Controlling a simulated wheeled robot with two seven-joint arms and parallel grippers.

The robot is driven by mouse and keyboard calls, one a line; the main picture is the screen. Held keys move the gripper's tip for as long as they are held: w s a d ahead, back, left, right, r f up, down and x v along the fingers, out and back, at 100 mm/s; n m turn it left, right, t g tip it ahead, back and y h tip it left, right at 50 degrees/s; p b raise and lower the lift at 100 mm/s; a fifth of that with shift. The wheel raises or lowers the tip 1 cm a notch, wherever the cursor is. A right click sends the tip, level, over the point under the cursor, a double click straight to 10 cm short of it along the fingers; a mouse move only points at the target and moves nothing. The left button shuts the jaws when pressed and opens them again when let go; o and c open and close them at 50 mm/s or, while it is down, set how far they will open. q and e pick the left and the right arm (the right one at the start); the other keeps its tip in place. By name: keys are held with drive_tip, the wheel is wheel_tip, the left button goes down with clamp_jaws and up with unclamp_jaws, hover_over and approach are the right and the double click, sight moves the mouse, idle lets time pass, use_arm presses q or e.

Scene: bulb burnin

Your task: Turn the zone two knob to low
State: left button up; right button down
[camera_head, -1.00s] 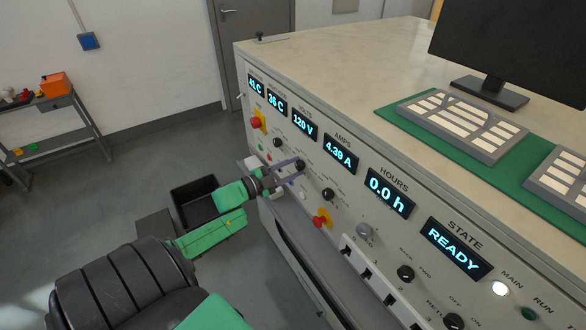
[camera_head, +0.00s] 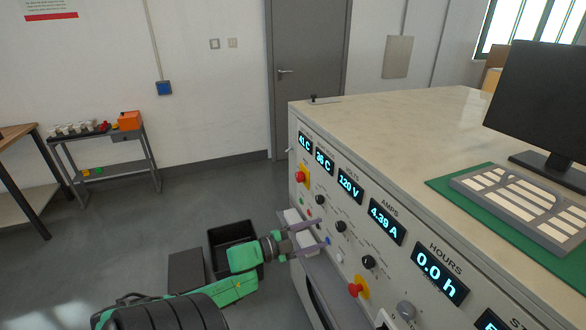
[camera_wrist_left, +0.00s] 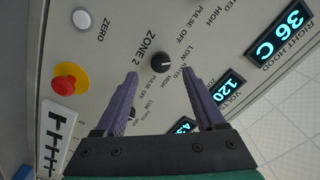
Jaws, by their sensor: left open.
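The black zone two knob (camera_wrist_left: 161,62) sits on the pale panel beside its "ZONE 2" label in the left wrist view. A small light mark shows on the knob, but I cannot read its setting surely. My left gripper (camera_wrist_left: 160,74) is open, with its purple fingers on either side of the line toward the knob and nothing between them. In the head view the left gripper (camera_head: 322,232) is in front of the panel, just lower left of the same knob (camera_head: 340,226). Contact with the knob does not show. The right gripper is not in view.
Other black knobs (camera_head: 368,262) (camera_head: 320,199) flank it. A red stop button (camera_head: 355,289) on a yellow plate is below, and another (camera_head: 300,176) is at the panel's far end. A black bin (camera_head: 232,236) stands on the floor to the left.

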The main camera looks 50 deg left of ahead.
use_arm(q)
drive_tip(key=v, duration=0.8)
drive_tip(key=shift+s, duration=0.35)
drive_tip(key=s+a+f+n+g+y, duration=0.1)
drive_tip(key=s+f+n+g+y, duration=0.3)
drive_tip(key=f, duration=1)
drive_tip(key=s+f+n+g+y, duration=0.3)
drive_tip(key=s+f+n, duration=0.25)
drive_tip(key=f, duration=0.85)
drive_tip(key=s+d+f+n+g+h, duration=0.1)
drive_tip(key=s+d+f+n+g, duration=0.1)
drive_tip(key=s+d+f+g, duration=0.7)
drive_tip(key=s+d+f, duration=0.7)
drive_tip(key=d+f, duration=0.2)
drive_tip(key=shift+s+d+h, duration=0.15)
drive_tip(key=shift+d+h, duration=0.05)
drive_tip(key=shift+h, duration=0.2)
